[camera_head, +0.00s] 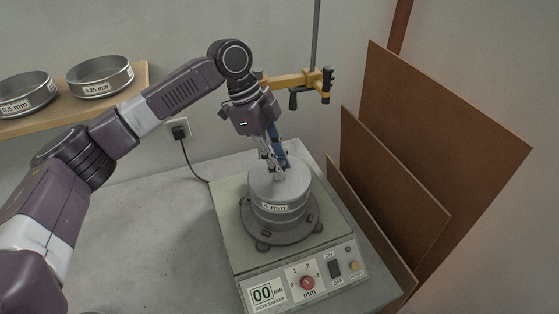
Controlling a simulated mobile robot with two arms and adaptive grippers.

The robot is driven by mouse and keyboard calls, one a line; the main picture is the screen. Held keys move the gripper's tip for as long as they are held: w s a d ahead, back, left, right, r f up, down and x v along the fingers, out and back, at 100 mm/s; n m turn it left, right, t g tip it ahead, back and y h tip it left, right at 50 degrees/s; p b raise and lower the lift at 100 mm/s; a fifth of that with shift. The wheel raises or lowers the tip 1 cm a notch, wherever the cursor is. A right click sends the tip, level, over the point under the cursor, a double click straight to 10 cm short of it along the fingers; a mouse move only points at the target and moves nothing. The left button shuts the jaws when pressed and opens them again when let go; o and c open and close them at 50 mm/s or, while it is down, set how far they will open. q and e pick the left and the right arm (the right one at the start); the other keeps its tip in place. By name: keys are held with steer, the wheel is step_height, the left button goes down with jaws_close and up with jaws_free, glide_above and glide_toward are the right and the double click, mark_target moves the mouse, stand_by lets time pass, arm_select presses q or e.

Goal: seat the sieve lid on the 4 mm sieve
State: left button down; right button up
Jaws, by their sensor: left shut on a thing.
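The 4 mm sieve (275,209) is a round metal sieve with a white label, standing upright on the sieve shaker. The sieve lid (264,187) is a grey metal disc at the top of the sieve; from this angle I cannot tell whether it rests fully flat on the rim. My left gripper (279,173) reaches down from above and is shut on the lid near its middle. Its fingers partly cover the lid's far side. My right gripper is not in view.
The sieve shaker (236,238) stands on the concrete bench (135,245), with a control panel in front. A yellow clamp (290,80) on a pole is behind. Brown boards (450,140) lean at the right. Two sieves (100,77) sit on a wooden shelf (60,114). The bench's left is clear.

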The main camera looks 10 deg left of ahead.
arm_select(q)
steer(key=shift+f, duration=0.1)
stand_by(0.3)
steer(key=c, duration=1.6)
jaws_free()
steer(key=v, duration=1.2)
